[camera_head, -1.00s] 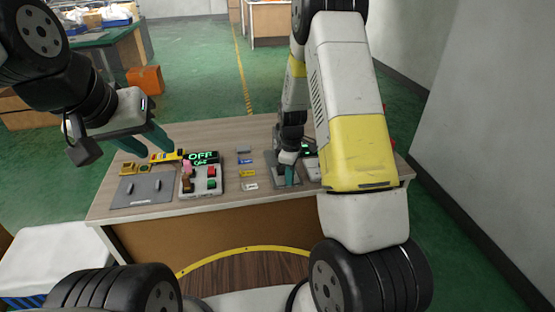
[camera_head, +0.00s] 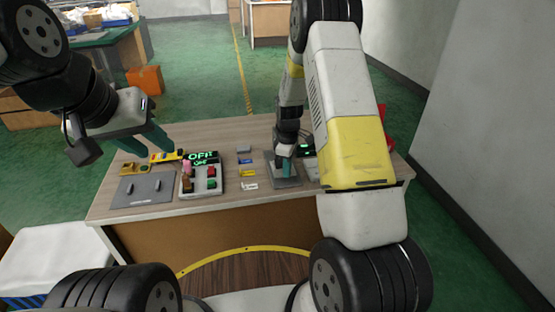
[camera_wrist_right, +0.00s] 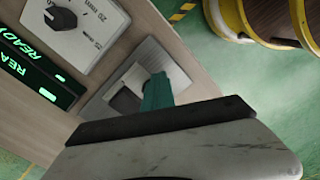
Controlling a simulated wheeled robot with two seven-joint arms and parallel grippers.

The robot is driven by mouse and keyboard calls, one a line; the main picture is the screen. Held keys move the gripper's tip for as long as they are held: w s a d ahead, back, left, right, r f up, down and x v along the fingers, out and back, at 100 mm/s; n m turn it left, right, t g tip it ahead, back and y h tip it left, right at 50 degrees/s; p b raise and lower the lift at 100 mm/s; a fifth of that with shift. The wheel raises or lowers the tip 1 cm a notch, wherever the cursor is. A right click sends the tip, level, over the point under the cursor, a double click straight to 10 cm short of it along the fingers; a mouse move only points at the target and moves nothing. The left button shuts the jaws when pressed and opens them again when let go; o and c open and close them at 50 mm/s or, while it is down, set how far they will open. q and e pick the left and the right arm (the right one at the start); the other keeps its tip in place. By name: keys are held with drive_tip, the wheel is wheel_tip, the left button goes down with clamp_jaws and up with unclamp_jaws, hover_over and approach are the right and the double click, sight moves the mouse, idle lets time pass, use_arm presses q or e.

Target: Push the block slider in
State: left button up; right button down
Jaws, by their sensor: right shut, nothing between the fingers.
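The block slider's grey fixture plate (camera_head: 290,183) lies on the table, right of centre in the head view. In the right wrist view the light grey plate (camera_wrist_right: 172,68) shows with a dark slot or block (camera_wrist_right: 126,101), partly covered by my fingers. My right gripper (camera_head: 287,168) is shut and empty, its teal fingertips down at the plate. The fingertips also show in the right wrist view (camera_wrist_right: 158,88); whether they touch the block I cannot tell. My left gripper (camera_head: 146,142) is open and empty above the left part of the table.
Small coloured blocks lie left of the slider plate. A dial panel (camera_wrist_right: 82,25) and READY display (camera_wrist_right: 35,62) are close to my right gripper.

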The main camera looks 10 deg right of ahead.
drive_tip(key=shift+w, duration=2)
drive_tip(key=shift+s, duration=0.45)
drive_tip(key=shift+r, duration=4)
